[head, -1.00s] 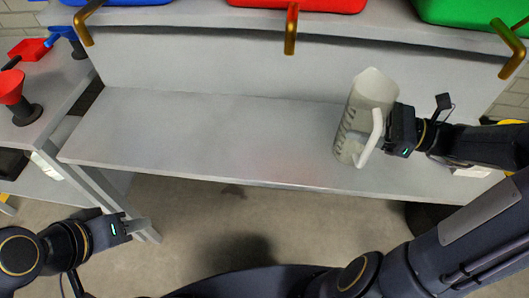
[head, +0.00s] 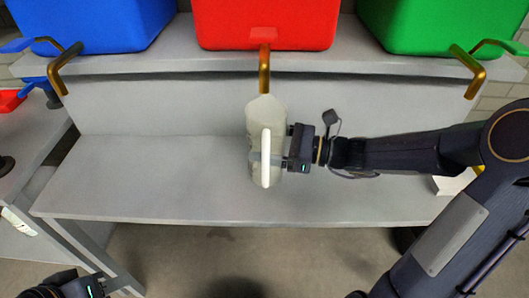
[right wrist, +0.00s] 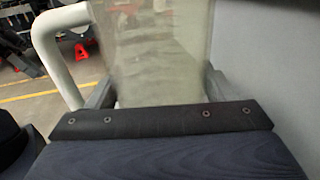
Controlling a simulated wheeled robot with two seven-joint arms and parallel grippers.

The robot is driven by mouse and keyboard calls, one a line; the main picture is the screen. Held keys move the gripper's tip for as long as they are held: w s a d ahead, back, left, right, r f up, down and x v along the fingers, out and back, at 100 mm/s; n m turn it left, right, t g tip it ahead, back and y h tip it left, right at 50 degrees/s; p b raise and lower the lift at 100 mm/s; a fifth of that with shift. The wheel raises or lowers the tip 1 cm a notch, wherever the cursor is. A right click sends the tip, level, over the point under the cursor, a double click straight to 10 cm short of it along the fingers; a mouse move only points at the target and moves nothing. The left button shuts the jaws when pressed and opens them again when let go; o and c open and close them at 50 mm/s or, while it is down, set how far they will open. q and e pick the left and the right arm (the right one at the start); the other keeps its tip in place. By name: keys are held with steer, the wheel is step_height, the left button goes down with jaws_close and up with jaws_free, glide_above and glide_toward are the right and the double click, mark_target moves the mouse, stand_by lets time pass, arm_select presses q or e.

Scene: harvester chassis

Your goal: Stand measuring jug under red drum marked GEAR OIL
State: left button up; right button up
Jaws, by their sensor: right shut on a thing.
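The measuring jug (head: 258,118) is a translucent grey-white jug with a white handle (head: 266,160). My right gripper (head: 272,161) is shut on it from the right. In the right wrist view the jug (right wrist: 155,50) fills the space between the two fingers. The red drum (head: 265,22) is in the middle of the upper shelf, its brass spout (head: 264,72) pointing down. The jug's top is just below the spout's end in the picture. I cannot tell whether its base touches the lower shelf. No drum marking shows. My left gripper (head: 97,286) is at the lower left, partly cut off.
A blue drum (head: 95,20) and a green drum (head: 430,25) flank the red one, with brass spouts at left (head: 60,72) and right (head: 475,75). The lower shelf (head: 150,180) is clear left of the jug. A side table (head: 35,140) stands at the left.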

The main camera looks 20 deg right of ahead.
steer(key=shift+w+a+f+b, duration=0.1)
steer(key=shift+f+b, duration=0.1)
steer(key=shift+f, duration=0.7)
steer(key=shift+a+f+b, duration=0.1)
steer(key=shift+f+b, duration=0.05)
steer(key=shift+f, duration=0.7)
steer(key=shift+f, duration=0.1)
steer(key=shift+f, duration=0.15)
steer(key=o, duration=1.1)
